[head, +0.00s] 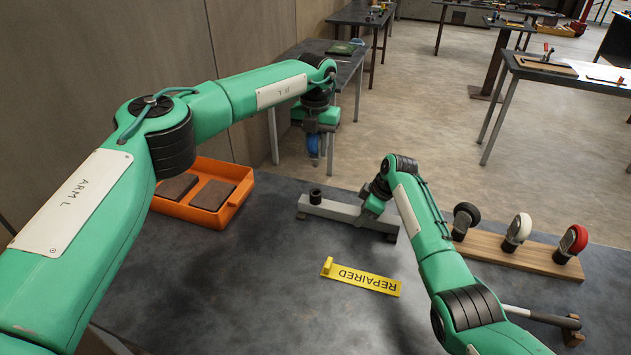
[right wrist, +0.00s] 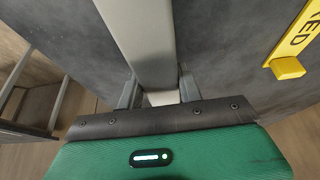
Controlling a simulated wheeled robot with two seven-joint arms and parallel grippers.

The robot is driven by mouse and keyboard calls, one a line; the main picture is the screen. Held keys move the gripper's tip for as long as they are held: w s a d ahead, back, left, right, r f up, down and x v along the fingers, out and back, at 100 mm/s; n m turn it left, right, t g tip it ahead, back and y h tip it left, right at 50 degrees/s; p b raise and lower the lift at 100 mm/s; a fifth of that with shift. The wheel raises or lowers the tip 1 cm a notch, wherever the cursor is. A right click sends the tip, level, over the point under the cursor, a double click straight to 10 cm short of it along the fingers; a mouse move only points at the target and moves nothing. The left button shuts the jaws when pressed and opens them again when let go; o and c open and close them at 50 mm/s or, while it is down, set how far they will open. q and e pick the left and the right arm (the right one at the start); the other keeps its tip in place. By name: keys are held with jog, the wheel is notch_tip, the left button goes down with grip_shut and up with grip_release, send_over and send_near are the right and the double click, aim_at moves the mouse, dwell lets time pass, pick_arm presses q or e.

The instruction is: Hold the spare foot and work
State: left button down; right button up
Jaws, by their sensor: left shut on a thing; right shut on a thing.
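The spare foot is a grey steel bar (head: 342,209) with a dark upright socket (head: 315,196) near its left end, resting on the dark table. My right gripper (head: 374,212) is shut on the bar toward its right end. In the right wrist view the bar (right wrist: 142,40) runs between the fingers of the gripper (right wrist: 160,92). My left gripper (head: 314,140) is raised above the table's far edge, up from the socket in the picture. It is shut on a blue rounded thing (head: 314,152), partly hidden, perhaps a caster wheel.
A wooden board (head: 515,257) at right bears a black (head: 466,219), a white (head: 518,230) and a red caster (head: 572,242). A hammer (head: 540,318) lies in front. A yellow REPAIRED sign (head: 362,279) lies mid-table. An orange tray (head: 215,216) holds dark pads. The front middle is clear.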

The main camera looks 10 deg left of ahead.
jog(key=shift+f, duration=0.1)
jog(key=o, duration=1.1)
jog(key=shift+o, duration=0.5)
jog(key=o, duration=0.3)
jog(key=shift+o, duration=0.3)
